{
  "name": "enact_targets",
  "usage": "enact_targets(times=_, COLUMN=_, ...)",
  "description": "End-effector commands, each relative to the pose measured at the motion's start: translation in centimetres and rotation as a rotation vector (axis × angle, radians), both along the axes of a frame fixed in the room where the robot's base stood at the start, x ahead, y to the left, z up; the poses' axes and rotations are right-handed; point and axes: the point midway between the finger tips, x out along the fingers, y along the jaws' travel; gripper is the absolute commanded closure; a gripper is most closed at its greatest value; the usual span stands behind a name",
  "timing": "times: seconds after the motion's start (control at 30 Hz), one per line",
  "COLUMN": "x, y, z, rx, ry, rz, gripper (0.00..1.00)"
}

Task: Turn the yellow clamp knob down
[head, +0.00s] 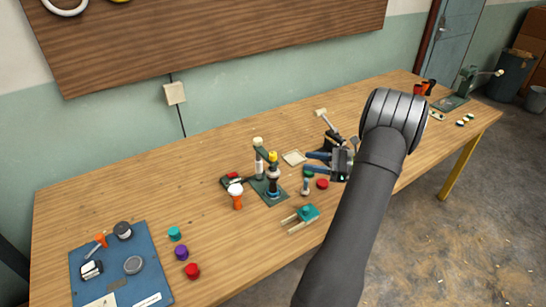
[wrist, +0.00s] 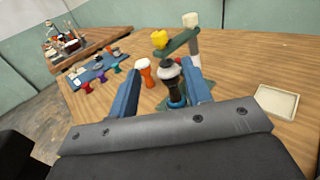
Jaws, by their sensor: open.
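The yellow clamp knob (head: 273,156) sits at the top of the green press stand (head: 279,199). In the wrist view the yellow knob (wrist: 159,39) is on the end of the green arm, above and slightly left of a dark goblet drum (wrist: 173,82) with a pale top. The drum (head: 272,178) stands in a blue ring on the stand. My gripper (head: 306,162) is open, its blue fingers pointing left towards the stand, with a gap to it. In the wrist view the drum shows between the fingertips (wrist: 163,72), the knob beyond and higher. Part of the stand's base is hidden by my gripper there.
A white-topped orange drum (head: 236,198) stands left of the stand. Red and green caps and a teal tool (head: 308,213) lie in front. A blue mat (head: 110,255) is at far left.

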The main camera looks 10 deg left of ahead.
Motion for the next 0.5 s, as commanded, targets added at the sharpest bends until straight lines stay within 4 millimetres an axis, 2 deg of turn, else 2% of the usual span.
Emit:
enact_targets(times=0.03, x=-0.1, y=1.3, z=0.0, rx=0.0, ry=0.0, rz=0.005, gripper=0.55)
enact_targets(times=0.3, x=-0.1, y=7.3, z=0.0, rx=-0.001, ry=0.0, rz=0.006, gripper=0.55)
enact_targets(times=0.5, x=-0.1, y=10.9, z=0.0, rx=-0.002, ry=-0.002, rz=0.003, gripper=0.55)
